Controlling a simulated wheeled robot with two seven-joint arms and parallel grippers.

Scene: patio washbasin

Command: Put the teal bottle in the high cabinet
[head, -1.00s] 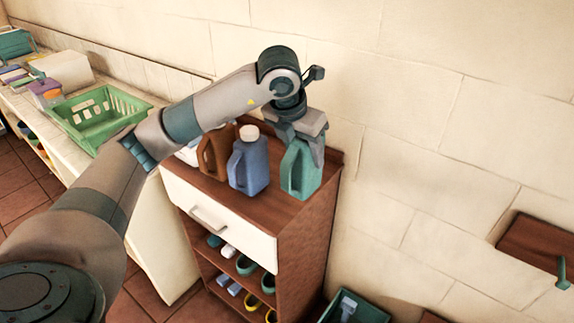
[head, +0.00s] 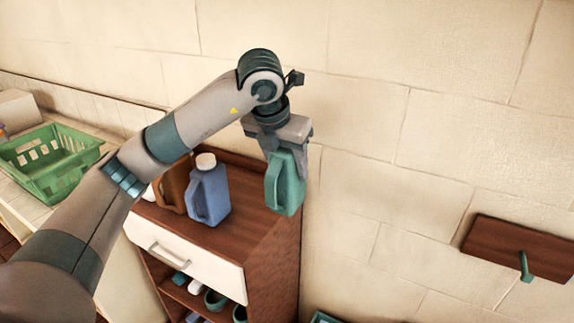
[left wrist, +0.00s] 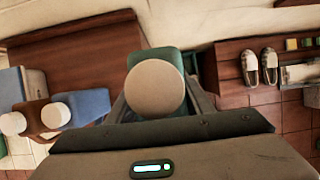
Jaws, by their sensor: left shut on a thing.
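The teal bottle (head: 287,185) hangs upright in my left gripper (head: 285,148), whose fingers are shut around its top. It is at the right edge of the wooden shoe cabinet's top (head: 243,212), seemingly raised off it. In the left wrist view the bottle's pale round cap (left wrist: 155,88) is between the fingers, and the cabinet top (left wrist: 80,55) lies to the left of it. A brown wooden piece with a teal handle (head: 515,248) is on the wall at the right; I cannot tell if it is the high cabinet. My right gripper is out of view.
A blue bottle (head: 210,192) and a brown bottle (head: 172,190) stand on the cabinet top. A green basket (head: 50,165) is on the counter at the left. The left wrist view shows a pair of shoes (left wrist: 260,67) at the right. The wall between bottle and handle is bare.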

